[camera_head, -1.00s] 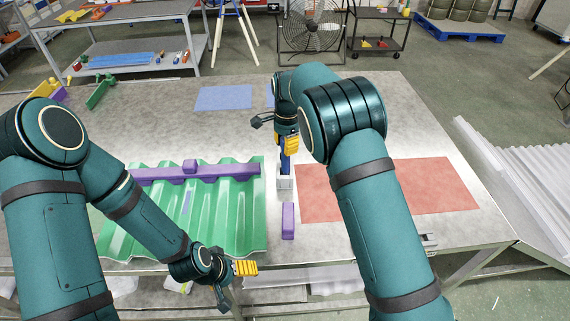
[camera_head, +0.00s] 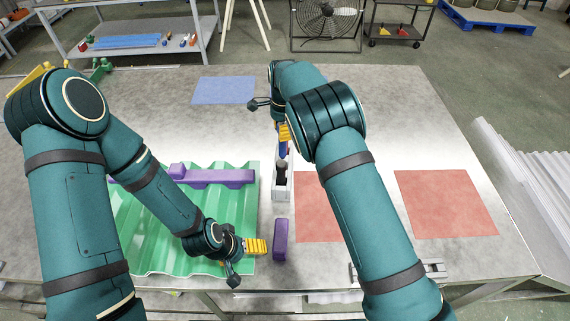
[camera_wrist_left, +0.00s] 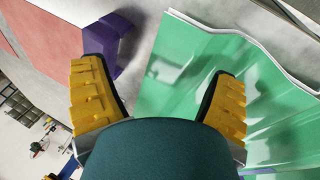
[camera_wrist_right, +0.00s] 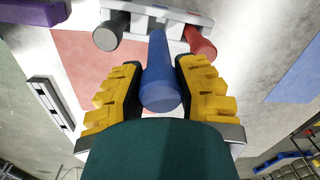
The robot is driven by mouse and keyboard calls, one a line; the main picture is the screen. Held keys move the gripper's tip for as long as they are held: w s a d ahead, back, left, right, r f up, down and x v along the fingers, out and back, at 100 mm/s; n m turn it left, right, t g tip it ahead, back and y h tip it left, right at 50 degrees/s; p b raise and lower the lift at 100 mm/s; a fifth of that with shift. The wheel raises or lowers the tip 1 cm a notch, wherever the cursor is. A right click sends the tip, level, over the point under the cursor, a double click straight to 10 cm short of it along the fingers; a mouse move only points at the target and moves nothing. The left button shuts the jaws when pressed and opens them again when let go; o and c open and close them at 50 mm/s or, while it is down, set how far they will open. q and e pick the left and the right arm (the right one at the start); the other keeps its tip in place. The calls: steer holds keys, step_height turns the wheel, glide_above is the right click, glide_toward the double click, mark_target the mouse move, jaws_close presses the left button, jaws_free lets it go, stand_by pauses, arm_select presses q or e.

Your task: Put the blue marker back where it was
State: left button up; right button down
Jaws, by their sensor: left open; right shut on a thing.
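The blue marker (camera_wrist_right: 160,80) is upright between the yellow fingers of my right gripper (camera_wrist_right: 158,88), which is shut on it. In the head view the blue marker (camera_head: 284,148) is at the white marker holder (camera_head: 282,192), largely hidden by my right gripper (camera_head: 280,132). In the right wrist view the marker's far end lies at the holder (camera_wrist_right: 150,12), between a black marker (camera_wrist_right: 112,30) and a red marker (camera_wrist_right: 199,40). I cannot tell whether it is seated. My left gripper (camera_head: 250,246) is open and empty over the green corrugated sheet's right edge.
The green corrugated sheet (camera_head: 150,235) carries a purple bar (camera_head: 215,177). A purple block (camera_head: 281,240) stands just right of my left gripper. Red mats (camera_head: 445,203) lie right, a blue mat (camera_head: 224,90) behind. A grey rail-like part (camera_head: 435,268) lies near the front edge.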

mark_target(283, 151)
arm_select(q)
steer(key=shift+r, duration=0.1)
arm_select(e)
step_height(283, 151, down, 10)
steer(key=shift+d+r, duration=0.1)
steer(key=shift+r, duration=0.25)
arm_select(q)
steer(key=shift+f, duration=0.25)
arm_select(e)
steer(key=shift+f, duration=0.25)
steer(key=c, duration=1)
jaws_free()
steer(key=shift+c, duration=0.2)
arm_select(q)
steer(key=shift+r, duration=0.1)
arm_select(e)
steer(key=shift+r, duration=0.1)
